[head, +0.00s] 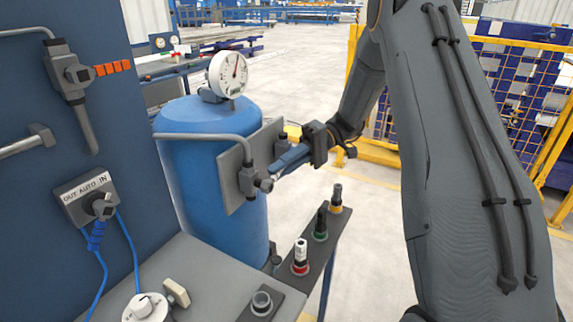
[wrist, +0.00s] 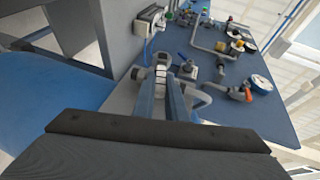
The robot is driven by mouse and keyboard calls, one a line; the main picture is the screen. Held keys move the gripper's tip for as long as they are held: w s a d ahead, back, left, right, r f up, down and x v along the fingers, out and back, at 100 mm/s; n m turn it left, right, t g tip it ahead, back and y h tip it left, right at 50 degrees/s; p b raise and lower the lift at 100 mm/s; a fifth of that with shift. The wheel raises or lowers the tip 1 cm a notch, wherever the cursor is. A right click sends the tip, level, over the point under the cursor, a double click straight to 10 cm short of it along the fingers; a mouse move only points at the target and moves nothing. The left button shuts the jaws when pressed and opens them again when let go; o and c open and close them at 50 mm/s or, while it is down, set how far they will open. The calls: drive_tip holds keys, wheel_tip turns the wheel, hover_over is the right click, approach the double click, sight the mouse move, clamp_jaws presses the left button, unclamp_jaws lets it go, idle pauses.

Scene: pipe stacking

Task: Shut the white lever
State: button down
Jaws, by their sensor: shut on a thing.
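My gripper (head: 277,172) reaches in from the right with its blue fingers at a valve (head: 248,181) on a grey plate (head: 233,186) in front of the blue tank. The fingers are shut on the white lever (head: 272,178) of this valve, and only a small pale part of it shows. In the wrist view my gripper (wrist: 161,82) has a finger on each side of a pale lever end (wrist: 161,72). The fingers hide most of the lever, so its exact angle cannot be told.
The blue tank (head: 185,150) carries a white gauge (head: 228,74). A narrow stand with several coloured-base fittings (head: 300,258) is below my gripper. A blue panel (head: 50,200) with another valve (head: 70,75) is at left. The floor behind is open.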

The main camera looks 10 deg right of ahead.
idle(0.4)
drive_tip(key=c, duration=1.8)
unclamp_jaws()
drive_tip(key=b+v, duration=0.2)
drive_tip(key=v, duration=0.6)
drive_tip(key=shift+a+f, duration=0.1)
drive_tip(key=shift+f, duration=0.05)
